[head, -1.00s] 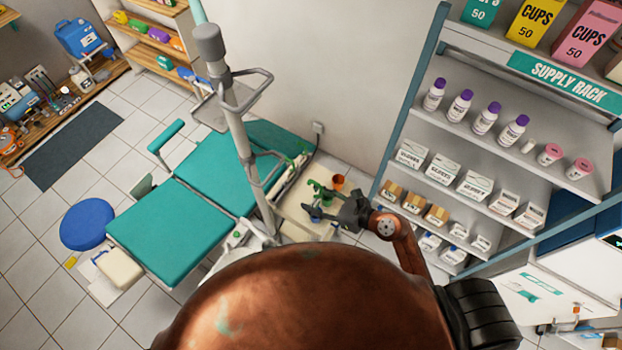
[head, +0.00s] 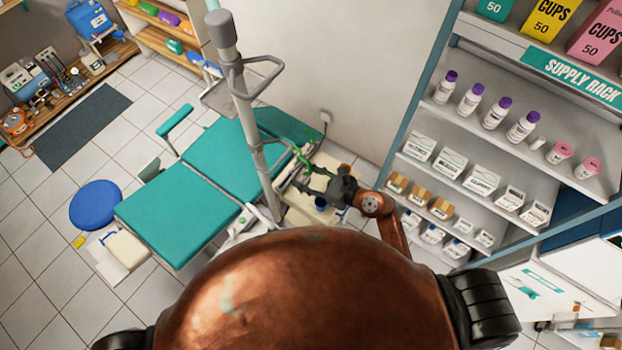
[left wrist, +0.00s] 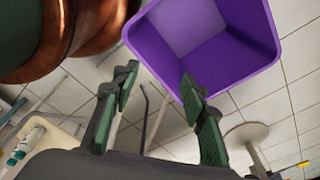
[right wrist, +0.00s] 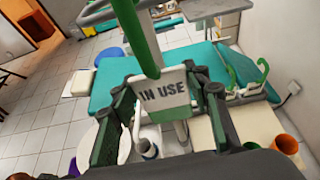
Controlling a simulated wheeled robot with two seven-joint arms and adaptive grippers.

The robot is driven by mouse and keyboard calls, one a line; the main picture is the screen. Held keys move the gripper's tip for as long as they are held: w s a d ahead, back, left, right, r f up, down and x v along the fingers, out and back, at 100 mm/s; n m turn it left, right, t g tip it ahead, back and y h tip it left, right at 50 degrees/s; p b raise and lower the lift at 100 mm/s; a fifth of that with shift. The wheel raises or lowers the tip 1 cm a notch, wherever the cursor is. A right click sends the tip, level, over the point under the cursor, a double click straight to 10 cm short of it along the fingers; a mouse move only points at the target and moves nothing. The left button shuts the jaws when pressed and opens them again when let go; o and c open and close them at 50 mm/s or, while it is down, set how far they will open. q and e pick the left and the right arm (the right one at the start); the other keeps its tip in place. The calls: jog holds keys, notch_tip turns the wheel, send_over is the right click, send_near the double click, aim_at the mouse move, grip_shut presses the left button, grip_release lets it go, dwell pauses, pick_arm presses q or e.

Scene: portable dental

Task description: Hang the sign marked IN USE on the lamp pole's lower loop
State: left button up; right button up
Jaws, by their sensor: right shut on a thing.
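The lamp pole (head: 246,120) stands upright beside the teal dental chair, with an upper loop (head: 278,72) and a lower loop (head: 287,158). My right gripper (head: 308,182) is just right of the pole, near the lower loop's height in the picture. In the right wrist view it is shut on the white IN USE sign (right wrist: 164,95), whose lettering faces the camera. A green curved bar (right wrist: 136,38) rises above the sign, close to the pale pole and a loop (right wrist: 98,12). I cannot tell if they touch. My left gripper (left wrist: 160,105) is open and empty.
The teal chair (head: 190,210) lies left of the pole, and a blue stool (head: 96,205) is beyond it. The supply rack (head: 500,150) stands to the right. A purple bin (left wrist: 205,45) is in front of my left gripper. Cups (right wrist: 285,144) stand near my right gripper.

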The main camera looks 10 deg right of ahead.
jog(key=shift+w+a, duration=1.15)
jog(key=shift+a, duration=0.05)
pick_arm(q)
jog(key=shift+s+f+b, duration=0.45)
jog(key=shift+f+b, duration=0.2)
jog(key=shift+f, duration=0.05)
jog(key=shift+s+f+b, duration=0.4)
jog(key=shift+f+b, duration=0.25)
jog(key=shift+f, duration=0.05)
pick_arm(e)
jog(key=shift+f+x, duration=0.15)
jog(key=shift+x, duration=1.1)
jog(key=shift+f+x, duration=0.2)
jog(key=shift+x, duration=1.1)
jog(key=shift+s+d, duration=0.1)
jog(key=o, duration=1.2)
pick_arm(q)
jog(key=shift+s, duration=0.1)
